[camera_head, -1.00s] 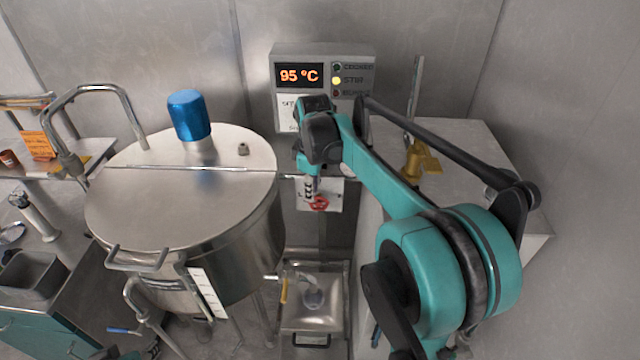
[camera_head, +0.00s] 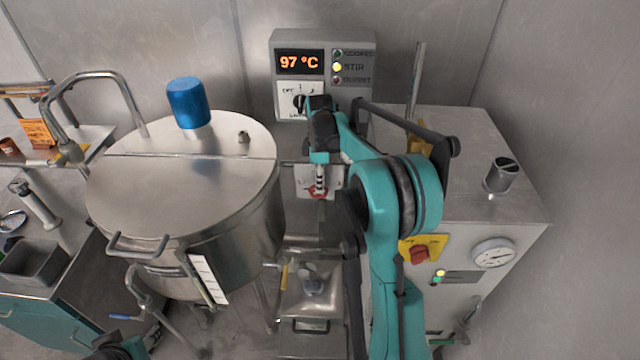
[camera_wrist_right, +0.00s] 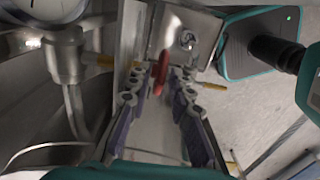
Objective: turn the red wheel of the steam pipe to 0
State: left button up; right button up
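The red wheel (camera_head: 318,192) is on the steam pipe by a pale plate on the back wall, between the kettle and the steam unit. It also shows in the right wrist view (camera_wrist_right: 161,72), seen nearly edge-on. My right gripper (camera_head: 320,184) points down at the wheel and partly hides it. In the right wrist view its two fingers (camera_wrist_right: 160,78) are apart, with the wheel between or just beyond the tips. I cannot tell whether they touch it. A dark part at the bottom left edge may be my left arm; its fingers are not clear.
The big steel kettle (camera_head: 185,200) with a blue cap stands left of the wheel. The control box (camera_head: 325,62) above reads 97 °C, with its STIR light lit. The steam unit (camera_head: 490,215) with a gauge stands right. A steel basin (camera_head: 305,308) lies below.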

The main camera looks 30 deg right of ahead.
jog(key=shift+c, duration=0.3)
grip_shut()
jog(key=shift+s+d+t+y, duration=0.15)
jog(key=shift+d+t+y, duration=0.15)
jog(key=shift+y, duration=0.1)
jog(key=shift+s+d+f+t+y+p, duration=0.1)
jog(key=shift+t+y+p, duration=0.25)
jog(key=shift+y, duration=0.45)
jog(key=shift+o, duration=0.3)
grip_release()
